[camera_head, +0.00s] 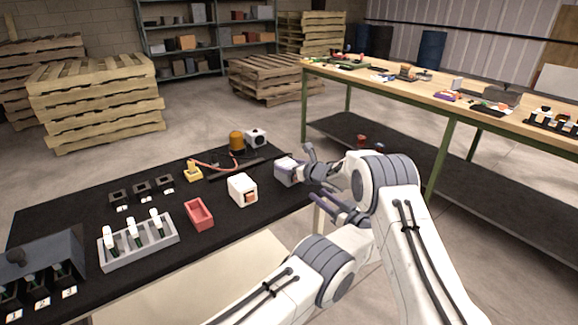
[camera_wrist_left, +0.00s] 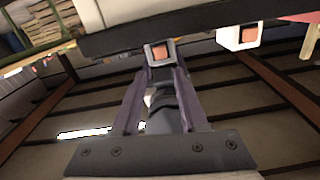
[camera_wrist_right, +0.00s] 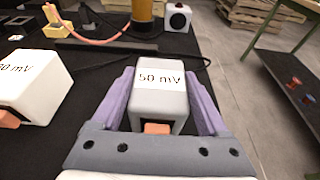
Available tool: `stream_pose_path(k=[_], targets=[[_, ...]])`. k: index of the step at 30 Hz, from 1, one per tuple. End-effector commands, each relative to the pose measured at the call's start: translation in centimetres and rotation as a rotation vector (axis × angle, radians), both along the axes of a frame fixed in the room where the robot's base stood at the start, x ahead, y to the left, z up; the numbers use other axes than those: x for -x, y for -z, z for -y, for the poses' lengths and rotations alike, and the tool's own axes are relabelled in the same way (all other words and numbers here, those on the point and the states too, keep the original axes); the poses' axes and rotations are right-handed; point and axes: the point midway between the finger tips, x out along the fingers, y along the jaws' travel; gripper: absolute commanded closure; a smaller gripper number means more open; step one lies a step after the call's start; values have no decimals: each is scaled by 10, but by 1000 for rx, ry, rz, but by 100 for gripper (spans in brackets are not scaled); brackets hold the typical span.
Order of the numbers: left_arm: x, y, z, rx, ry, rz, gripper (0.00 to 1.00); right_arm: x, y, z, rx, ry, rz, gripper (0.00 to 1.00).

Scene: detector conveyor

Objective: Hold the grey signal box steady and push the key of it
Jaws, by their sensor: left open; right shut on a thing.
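The grey signal box (camera_head: 286,171) stands at the right end of the black table. In the right wrist view the box (camera_wrist_right: 160,98) bears a "50 mV" label, and its orange key (camera_wrist_right: 158,128) is on the side toward the wrist. My right gripper (camera_wrist_right: 158,80) is shut on the box, one finger along each side. My left gripper (camera_head: 322,205) is open and empty, lower and nearer than the box. In the left wrist view its fingers (camera_wrist_left: 160,78) point toward the grey box, whose orange key (camera_wrist_left: 160,52) faces it, apart from the fingers.
A white box (camera_head: 242,190) with an orange key stands left of the grey one. A red tray (camera_head: 199,214), a grey rack (camera_head: 138,243) and a yellow part (camera_head: 193,171) lie farther left. An amber lamp (camera_head: 236,140) stands behind. The table's front edge is close to the left gripper.

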Motion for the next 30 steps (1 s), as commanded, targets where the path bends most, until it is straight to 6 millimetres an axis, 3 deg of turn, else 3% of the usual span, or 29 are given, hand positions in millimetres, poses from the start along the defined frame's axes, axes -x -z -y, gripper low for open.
stream_pose_path(k=[1,3,30], targets=[[0,0,0,0,0,0,81,0,0,0,0,0,0,98],[0,0,0,0,0,0,100,0,0,0,0,0,0,98],[0,0,0,0,0,0,100,0,0,1,2,1,0,98]])
